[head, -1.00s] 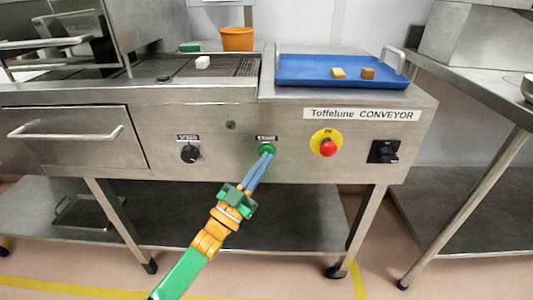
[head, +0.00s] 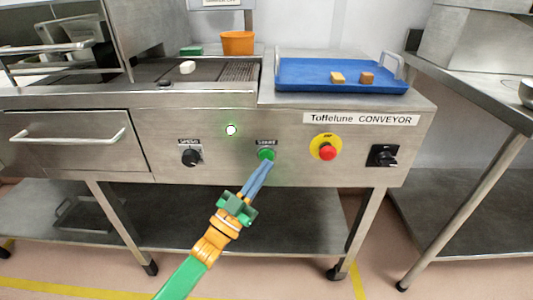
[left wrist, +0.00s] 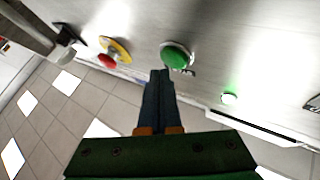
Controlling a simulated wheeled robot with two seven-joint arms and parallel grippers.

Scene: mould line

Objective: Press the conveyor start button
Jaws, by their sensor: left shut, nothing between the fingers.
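The green start button (head: 266,154) is on the front panel of the steel conveyor (head: 215,165), under a small label. It also shows in the left wrist view (left wrist: 177,55). My left gripper (head: 267,166) is shut and empty, its blue-grey fingertips just below the button. In the left wrist view the fingertips (left wrist: 160,74) look slightly apart from the button. A small lamp (head: 231,130) up and left of the button glows green-white. My right gripper is not in view.
The red stop button (head: 327,152) on its yellow plate is to the right, with a black switch (head: 384,155) beyond. A black speed knob (head: 191,157) is to the left.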

